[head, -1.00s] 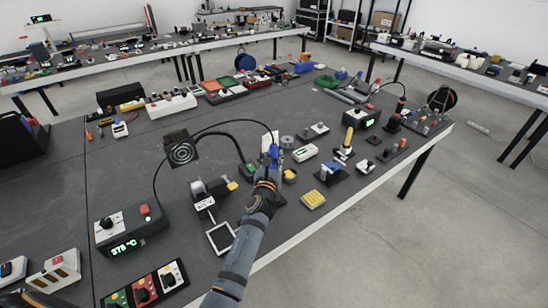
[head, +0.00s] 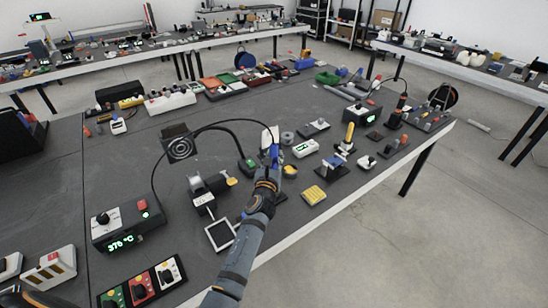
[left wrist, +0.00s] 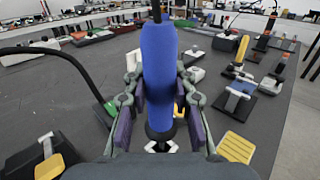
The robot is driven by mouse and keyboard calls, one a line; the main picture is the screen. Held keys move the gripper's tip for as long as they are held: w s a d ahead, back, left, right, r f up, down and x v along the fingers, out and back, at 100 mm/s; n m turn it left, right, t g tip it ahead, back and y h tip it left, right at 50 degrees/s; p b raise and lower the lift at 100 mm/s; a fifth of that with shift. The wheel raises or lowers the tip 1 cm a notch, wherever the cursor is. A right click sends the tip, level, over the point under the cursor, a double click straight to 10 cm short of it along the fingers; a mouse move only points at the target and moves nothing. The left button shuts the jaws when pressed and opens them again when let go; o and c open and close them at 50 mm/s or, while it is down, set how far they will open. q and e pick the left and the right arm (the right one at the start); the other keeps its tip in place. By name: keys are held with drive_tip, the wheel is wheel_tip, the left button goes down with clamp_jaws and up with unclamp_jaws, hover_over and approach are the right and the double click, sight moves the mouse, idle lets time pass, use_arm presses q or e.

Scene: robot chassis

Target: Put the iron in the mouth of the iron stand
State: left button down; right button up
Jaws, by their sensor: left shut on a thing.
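My left gripper (head: 272,168) is shut on the blue handle of the iron (head: 274,154), which also shows large in the left wrist view (left wrist: 159,70). The fingers (left wrist: 158,110) close on both sides of the handle, and a dark collar shows below them. The iron's tip is hidden. A dark stand with a grey barrel and a yellow pad (head: 205,192), which looks like the iron stand, is left of my gripper. It shows in part at the lower left of the wrist view (left wrist: 43,160). The iron is apart from it.
A black cord arcs from the iron to the control station (head: 128,226) with a green display. A round-grilled box (head: 178,147) stands behind the stand. A white-framed square (head: 220,234) and a yellow pad (head: 314,195) flank my forearm.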

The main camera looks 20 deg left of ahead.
sight(273, 148)
use_arm(q)
drive_tip(key=shift+f+b, duration=2.25)
drive_tip(key=shift+f, duration=0.2)
drive_tip(key=c, duration=1)
unclamp_jaws()
wheel_tip(273, 148, up, 10)
drive_tip(key=shift+r, duration=0.1)
wheel_tip(273, 148, up, 10)
drive_tip(key=p, duration=1.3)
drive_tip(key=shift+p, duration=0.3)
